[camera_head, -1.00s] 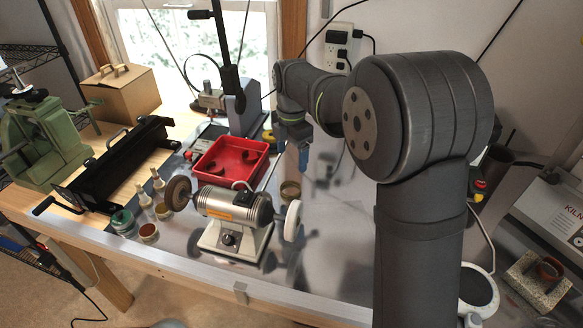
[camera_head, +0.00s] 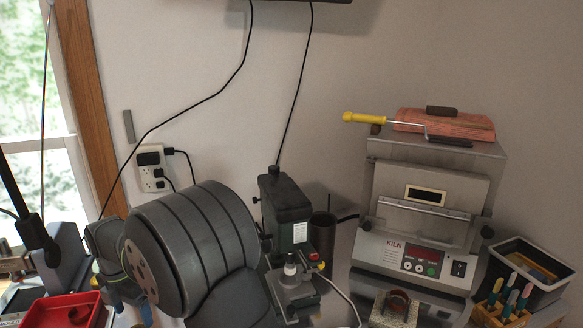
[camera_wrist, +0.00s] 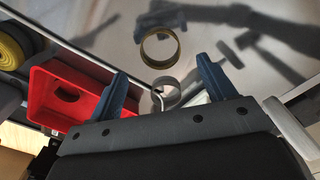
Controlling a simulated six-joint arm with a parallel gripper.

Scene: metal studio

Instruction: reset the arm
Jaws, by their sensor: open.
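My gripper (camera_wrist: 162,68) shows in the wrist view with its two blue fingers spread wide. Nothing is held between them. Beyond the fingertips a brass-coloured ring-shaped item (camera_wrist: 160,34) lies on the metal bench top. A grey ring-shaped item (camera_wrist: 167,80) shows in the gap between the fingers; I cannot tell how far below it is. In the head view my dark grey arm fills the lower left, and only a bit of blue shows at the bottom near the gripper.
A red tray (camera_wrist: 45,104) with a dark piece lies left of the fingers; it also shows in the head view (camera_head: 92,318). A kiln (camera_head: 385,245) with a yellow-handled tool (camera_head: 364,118) on top stands right. A dark green machine (camera_head: 287,205) stands beside my arm.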

